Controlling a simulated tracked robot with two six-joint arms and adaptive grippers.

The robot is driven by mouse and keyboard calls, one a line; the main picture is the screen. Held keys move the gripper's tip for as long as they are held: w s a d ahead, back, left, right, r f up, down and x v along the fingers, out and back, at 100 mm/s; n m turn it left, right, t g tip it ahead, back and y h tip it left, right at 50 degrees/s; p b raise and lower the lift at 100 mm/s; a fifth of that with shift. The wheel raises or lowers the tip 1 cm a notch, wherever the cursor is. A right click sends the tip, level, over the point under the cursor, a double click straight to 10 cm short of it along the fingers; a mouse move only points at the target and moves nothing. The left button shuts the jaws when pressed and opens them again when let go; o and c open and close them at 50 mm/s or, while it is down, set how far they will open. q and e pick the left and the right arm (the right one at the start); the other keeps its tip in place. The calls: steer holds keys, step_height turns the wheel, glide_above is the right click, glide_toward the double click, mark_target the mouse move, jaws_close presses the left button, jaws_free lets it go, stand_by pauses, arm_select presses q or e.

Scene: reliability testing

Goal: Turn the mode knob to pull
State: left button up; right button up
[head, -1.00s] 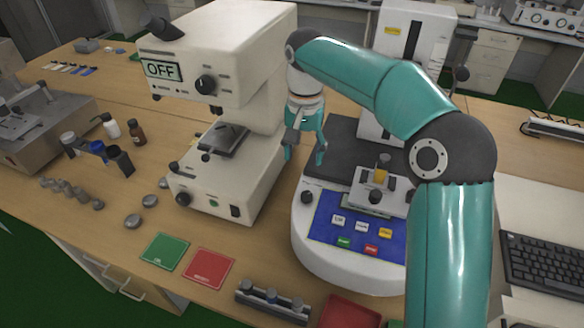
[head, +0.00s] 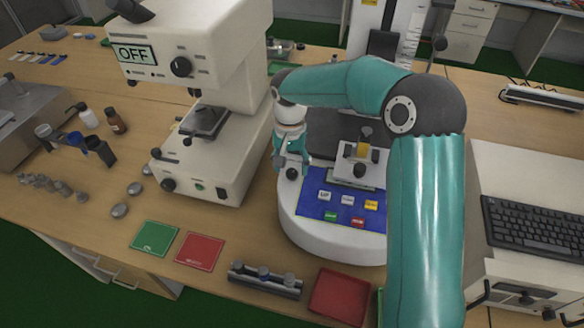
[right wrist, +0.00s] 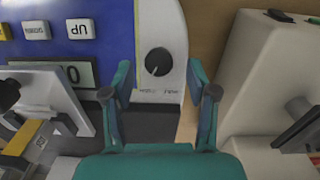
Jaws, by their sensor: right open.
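The mode knob (right wrist: 158,61) is a round black dial on the white base of the tester, beside its blue panel (right wrist: 70,25). Two small labels (right wrist: 158,91) sit by it, too small and turned to read surely. In the right wrist view the open right gripper (right wrist: 160,76) has one teal finger on each side of the knob, with gaps. In the head view the right gripper (head: 291,163) is pointing down just over the knob (head: 292,174). Contact cannot be told. The left gripper is not in view.
A cream instrument (head: 200,175) with an OFF display stands close to the left of the gripper. The tester's sample stage (head: 358,175) is to the right. Green (head: 155,238) and red mats (head: 200,251) lie in front. A keyboard (head: 540,228) lies far right.

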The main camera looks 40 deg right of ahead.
mark_target(292, 175)
steer(key=shift+s+f, duration=0.1)
steer(key=shift+f, duration=1)
